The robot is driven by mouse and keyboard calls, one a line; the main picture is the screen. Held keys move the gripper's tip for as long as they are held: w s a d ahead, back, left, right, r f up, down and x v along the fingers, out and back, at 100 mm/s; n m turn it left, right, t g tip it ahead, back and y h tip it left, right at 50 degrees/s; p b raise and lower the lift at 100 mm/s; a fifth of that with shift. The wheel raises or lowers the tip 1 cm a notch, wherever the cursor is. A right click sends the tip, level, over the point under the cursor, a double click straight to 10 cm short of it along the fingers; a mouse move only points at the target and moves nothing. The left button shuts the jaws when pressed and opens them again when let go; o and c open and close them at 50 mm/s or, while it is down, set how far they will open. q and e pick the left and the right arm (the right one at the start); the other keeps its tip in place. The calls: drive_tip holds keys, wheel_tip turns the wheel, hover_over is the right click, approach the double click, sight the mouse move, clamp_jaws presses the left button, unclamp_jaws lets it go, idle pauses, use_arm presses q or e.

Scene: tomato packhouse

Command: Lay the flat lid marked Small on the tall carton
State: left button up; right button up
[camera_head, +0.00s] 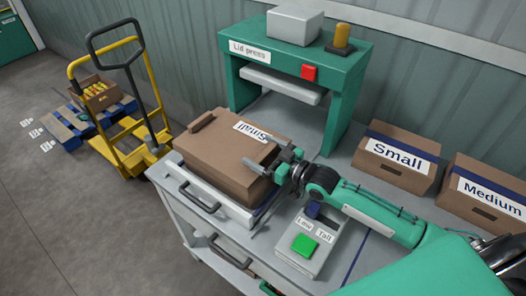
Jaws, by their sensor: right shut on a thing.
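A brown cardboard lid marked "Small" (217,141) lies over the tall carton (213,176) on the white bed at the front of the table. The label reads upside down, and a small raised brown strip stands at the lid's far left edge. My right gripper (265,155) is at the lid's right edge, shut on the lid. The lid looks level; I cannot tell whether it rests fully on the carton. The carton's far sides are hidden. My left gripper is not in view.
A green lid press (345,100) with a red button stands behind the carton. A control box (291,261) with a green button and "Low/Tall" labels sits in front. Boxes marked Small (377,177) and Medium (477,210) stand right. A yellow hand truck (128,140) is left.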

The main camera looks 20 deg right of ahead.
drive_tip(key=o, duration=0.7)
drive_tip(key=shift+o, duration=0.2)
wheel_tip(320, 180, up, 20)
drive_tip(key=b, duration=0.2)
